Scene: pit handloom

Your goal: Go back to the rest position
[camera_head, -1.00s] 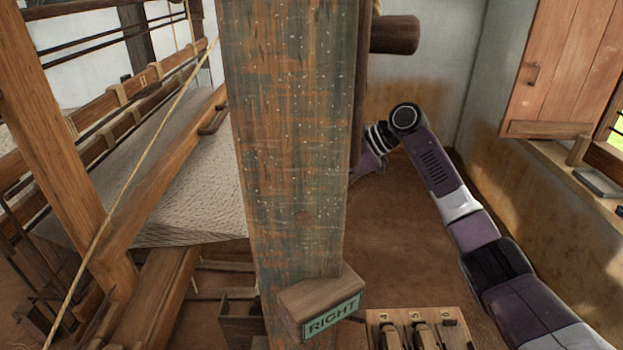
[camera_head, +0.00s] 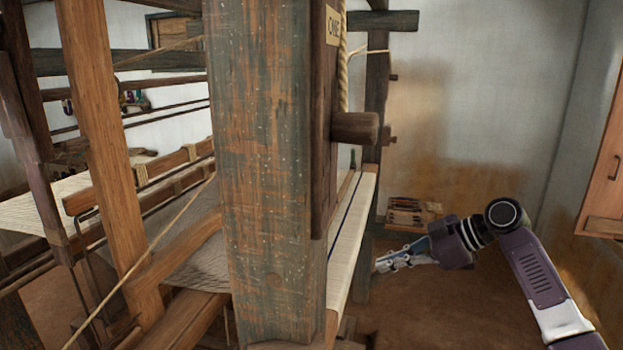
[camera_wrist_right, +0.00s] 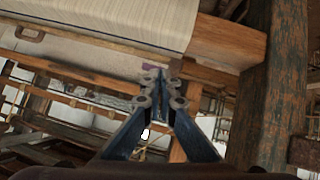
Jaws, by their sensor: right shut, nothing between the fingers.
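My right gripper (camera_head: 384,264) is in the head view, right of the thick weathered loom post (camera_head: 270,180). Its arm comes in from the lower right. The fingers are together and empty, apart from the post in the picture. In the right wrist view the shut fingertips (camera_wrist_right: 160,86) point towards the loom's timbers. A cream cloth roll (camera_wrist_right: 120,22) lies above them in that picture, and the post (camera_wrist_right: 272,90) stands to their right. My left gripper is not in either view.
A dark peg (camera_head: 354,128) juts from the post's right side. The cloth roll (camera_head: 350,240) runs behind the post. A small rack (camera_head: 410,215) stands by the back wall. A wooden cabinet (camera_head: 608,170) hangs at far right. Open floor (camera_head: 430,310) lies below my right arm.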

